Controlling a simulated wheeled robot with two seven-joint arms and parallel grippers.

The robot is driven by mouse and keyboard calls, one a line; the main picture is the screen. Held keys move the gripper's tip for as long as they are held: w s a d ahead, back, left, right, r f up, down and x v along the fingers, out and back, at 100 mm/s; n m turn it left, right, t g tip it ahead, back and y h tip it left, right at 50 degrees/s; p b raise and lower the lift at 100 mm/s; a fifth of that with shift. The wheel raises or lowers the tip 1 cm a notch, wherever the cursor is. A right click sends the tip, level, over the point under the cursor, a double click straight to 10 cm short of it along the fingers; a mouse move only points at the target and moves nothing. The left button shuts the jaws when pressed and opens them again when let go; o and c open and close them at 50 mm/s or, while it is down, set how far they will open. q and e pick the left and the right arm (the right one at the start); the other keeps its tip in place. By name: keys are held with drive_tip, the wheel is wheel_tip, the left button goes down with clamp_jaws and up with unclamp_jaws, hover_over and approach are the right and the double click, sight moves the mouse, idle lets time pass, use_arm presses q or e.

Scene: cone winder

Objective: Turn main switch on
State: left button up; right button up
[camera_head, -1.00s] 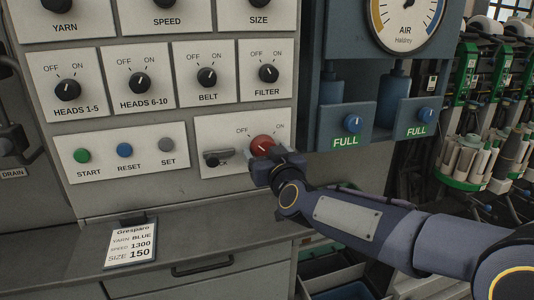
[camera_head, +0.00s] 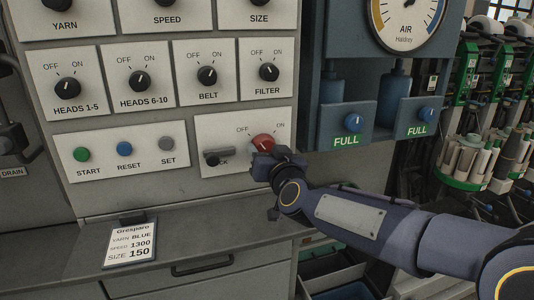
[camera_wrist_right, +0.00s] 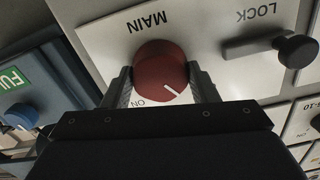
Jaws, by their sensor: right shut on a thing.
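The main switch is a round red knob (camera_head: 263,142) on a white plate (camera_head: 230,127) with OFF at upper left and ON at upper right. In the right wrist view the red knob (camera_wrist_right: 160,72) sits below an upside-down MAIN label, and its white line points down-right, away from the ON mark at lower left. My right gripper (camera_head: 268,157) is at the knob, and its two fingers (camera_wrist_right: 161,88) are shut on the knob's opposite sides. The gripper hides the knob's lower part in the head view. My left gripper is not in view.
A dark lock handle (camera_head: 219,156) lies beside the knob on the same plate, close to my gripper. START, RESET and SET buttons (camera_head: 125,149) are further left. A blue air unit (camera_head: 345,122) stands right of the panel. A ledge (camera_head: 190,232) with a card (camera_head: 129,244) lies below.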

drive_tip(key=shift+f+m+b, duration=0.1)
drive_tip(key=shift+m+b, duration=2)
drive_tip(key=shift+m, duration=5.7)
drive_tip(key=o, duration=1)
drive_tip(key=shift+c, duration=0.2)
drive_tip(key=v, duration=0.8)
